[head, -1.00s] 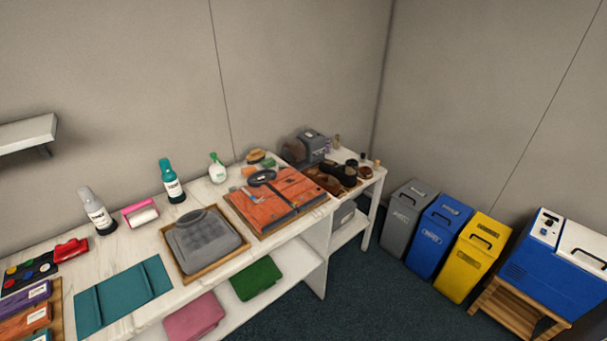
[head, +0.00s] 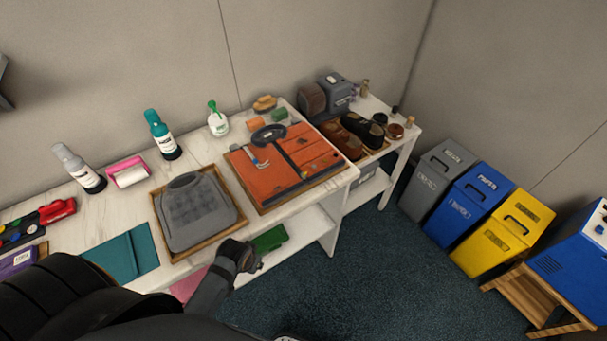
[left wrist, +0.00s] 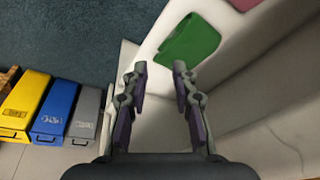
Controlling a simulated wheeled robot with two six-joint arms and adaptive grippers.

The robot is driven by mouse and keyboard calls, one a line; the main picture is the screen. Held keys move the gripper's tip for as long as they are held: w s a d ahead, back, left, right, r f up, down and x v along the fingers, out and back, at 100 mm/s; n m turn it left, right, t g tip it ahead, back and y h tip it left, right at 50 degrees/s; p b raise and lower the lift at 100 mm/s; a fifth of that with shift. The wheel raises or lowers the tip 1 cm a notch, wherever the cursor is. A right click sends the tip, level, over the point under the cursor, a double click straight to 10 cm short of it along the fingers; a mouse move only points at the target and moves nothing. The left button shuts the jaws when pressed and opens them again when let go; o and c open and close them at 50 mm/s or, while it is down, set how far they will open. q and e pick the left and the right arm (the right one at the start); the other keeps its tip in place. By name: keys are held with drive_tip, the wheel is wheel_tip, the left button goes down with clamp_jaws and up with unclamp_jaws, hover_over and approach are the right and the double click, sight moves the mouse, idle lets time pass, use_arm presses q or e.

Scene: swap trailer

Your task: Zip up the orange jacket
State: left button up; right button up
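The orange jacket (head: 268,182) lies flat in a wooden tray on the white table in the head view. Its dark collar is at the far end and a dark line runs down its middle. My left gripper (head: 242,256) is in front of the table edge, apart from the jacket and nearer to me. In the left wrist view the left gripper (left wrist: 160,70) is open, with nothing between its fingers. My right gripper is not in view.
A grey quilted garment (head: 192,210) lies in a tray left of the jacket. A green folded cloth (head: 270,239) is on the lower shelf, also seen in the left wrist view (left wrist: 188,40). Shoes (head: 340,139) stand beyond; grey, blue and yellow bins (head: 514,230) stand right.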

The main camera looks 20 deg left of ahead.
use_arm(q)
wheel_tip(320, 180, up, 12)
drive_tip(key=w+d+t, duration=0.1)
drive_tip(key=d, duration=0.1)
drive_tip(key=m+t+h, duration=0.4)
drive_tip(key=m+t, duration=0.1)
drive_tip(key=m, duration=0.3)
approach(304, 174)
drive_tip(key=x, duration=0.9)
drive_tip(key=shift+w+p, duration=0.1)
drive_tip(key=shift+p, duration=0.3)
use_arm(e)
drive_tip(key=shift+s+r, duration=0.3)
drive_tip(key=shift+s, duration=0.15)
use_arm(q)
clamp_jaws()
drive_tip(key=shift+f, duration=0.1)
